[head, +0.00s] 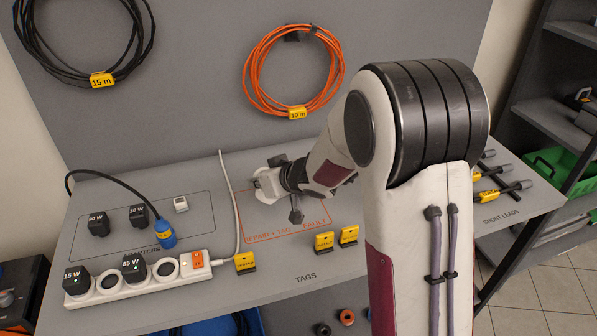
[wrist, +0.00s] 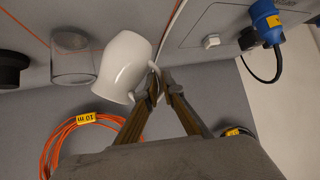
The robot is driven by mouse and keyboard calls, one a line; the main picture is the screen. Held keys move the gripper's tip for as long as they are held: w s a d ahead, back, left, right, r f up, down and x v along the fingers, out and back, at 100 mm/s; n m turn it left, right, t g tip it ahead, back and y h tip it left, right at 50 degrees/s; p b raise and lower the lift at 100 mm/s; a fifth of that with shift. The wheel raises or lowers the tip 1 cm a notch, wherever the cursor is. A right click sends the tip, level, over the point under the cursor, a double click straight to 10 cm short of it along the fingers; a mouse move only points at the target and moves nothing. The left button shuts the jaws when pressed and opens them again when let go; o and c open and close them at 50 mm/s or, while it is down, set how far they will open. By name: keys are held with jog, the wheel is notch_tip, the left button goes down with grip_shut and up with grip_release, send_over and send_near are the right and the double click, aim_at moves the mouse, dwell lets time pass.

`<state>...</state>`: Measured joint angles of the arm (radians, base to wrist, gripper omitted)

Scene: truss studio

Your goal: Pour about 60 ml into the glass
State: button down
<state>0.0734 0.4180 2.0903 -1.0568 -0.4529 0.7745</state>
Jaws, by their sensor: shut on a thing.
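A white jug (wrist: 124,66) is in my gripper (wrist: 154,86), which is shut on its handle side in the wrist view. The jug looks somewhat tilted, its rim end leaning to the glass side. Its inside does not show, and I see no stream. A clear glass (wrist: 73,60) stands beside the jug, apart from it, in the wrist view; I make out no liquid in it. In the head view, part of the jug (head: 266,184) shows at my gripper (head: 278,184), over the orange-outlined area. I cannot see the glass there; my arm covers much of that side.
A dark round object (wrist: 12,70) is beyond the glass. A white power strip (head: 140,284), a blue plug (head: 164,234) and yellow tags (head: 324,242) lie on the bench (head: 215,280). An orange cable coil (head: 255,75) hangs on the back panel. A grey cable (head: 232,205) runs left of my gripper.

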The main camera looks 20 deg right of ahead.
aim_at(260, 171)
jog(key=shift+w+d+r+m+y, duration=0.2)
jog(key=shift+d+r+m+y, duration=0.15)
jog(key=shift+r, duration=0.2)
jog(key=shift+w+d+r+m+y, duration=0.15)
jog(key=shift+d+r+m+y, duration=0.1)
jog(key=shift+d+r+y, duration=0.25)
jog(key=shift+s+a+r, duration=0.1)
jog(key=shift+a+r, duration=0.05)
jog(key=shift+a, duration=0.05)
jog(key=shift+d+r+m+g+y+p, duration=0.25)
jog(key=shift+r+m+g+y+p, duration=0.1)
jog(key=shift+r, duration=0.1)
jog(key=shift+w+d+r+y, duration=0.25)
jog(key=shift+r+y, duration=0.05)
jog(key=shift+r, duration=0.1)
jog(key=shift+m, duration=0.25)
jog(key=shift+w+d+r+m+y+p, duration=0.25)
jog(key=shift+d+r+m+y+p, duration=0.25)
jog(key=shift+d+r+y+p, duration=0.35)
dwell(1.2)
